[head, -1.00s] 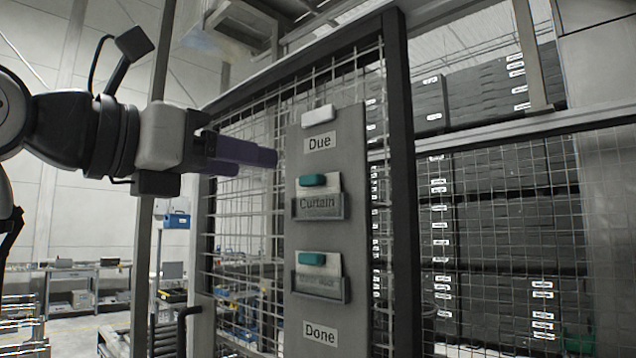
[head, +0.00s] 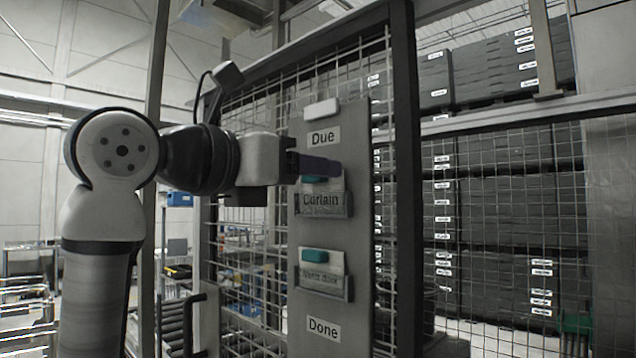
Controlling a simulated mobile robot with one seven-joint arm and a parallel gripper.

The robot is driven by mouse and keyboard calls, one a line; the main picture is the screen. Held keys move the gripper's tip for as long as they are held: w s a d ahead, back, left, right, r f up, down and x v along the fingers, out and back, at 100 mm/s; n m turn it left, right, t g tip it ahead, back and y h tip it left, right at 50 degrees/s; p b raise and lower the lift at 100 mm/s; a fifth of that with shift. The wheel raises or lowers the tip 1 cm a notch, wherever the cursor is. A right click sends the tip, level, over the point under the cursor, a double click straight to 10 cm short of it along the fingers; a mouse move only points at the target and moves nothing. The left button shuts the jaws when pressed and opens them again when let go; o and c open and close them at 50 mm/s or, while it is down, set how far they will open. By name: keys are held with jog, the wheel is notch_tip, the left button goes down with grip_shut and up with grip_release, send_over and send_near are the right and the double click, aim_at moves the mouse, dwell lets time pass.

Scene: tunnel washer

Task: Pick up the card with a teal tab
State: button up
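A grey board (head: 368,130) on a mesh panel bears two pockets. In the upper pocket (head: 335,206), marked "Curtain", stands a pale card with a teal tab (head: 314,180). In the lower pocket (head: 325,287), whose marking is too blurred to read surely, stands another pale card (head: 338,262) with a teal tab (head: 314,256). My gripper (head: 332,166) has dark purple fingers reaching across the board at the upper card's top. They partly hide that card and its tab. Whether they touch it, and the gap between them, cannot be told.
A white block (head: 322,109) sits at the board's top, above the "Due" label (head: 323,136). A "Done" label (head: 324,328) is at the bottom. A dark frame post (head: 405,180) stands just right of the board. Dark stacked crates (head: 500,200) are behind mesh.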

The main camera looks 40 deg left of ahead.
jog(key=c, duration=1)
jog(key=shift+r, duration=0.1)
notch_tip(320, 180, up, 3)
jog(key=shift+r+b, duration=0.1)
jog(key=shift+b, duration=0.4)
jog(key=s+b, duration=0.1)
jog(key=s, duration=0.5)
jog(key=s+a+b, duration=0.1)
jog(key=s, duration=0.5)
jog(key=s+b, duration=0.1)
jog(key=s, duration=0.5)
jog(key=shift+a, duration=0.2)
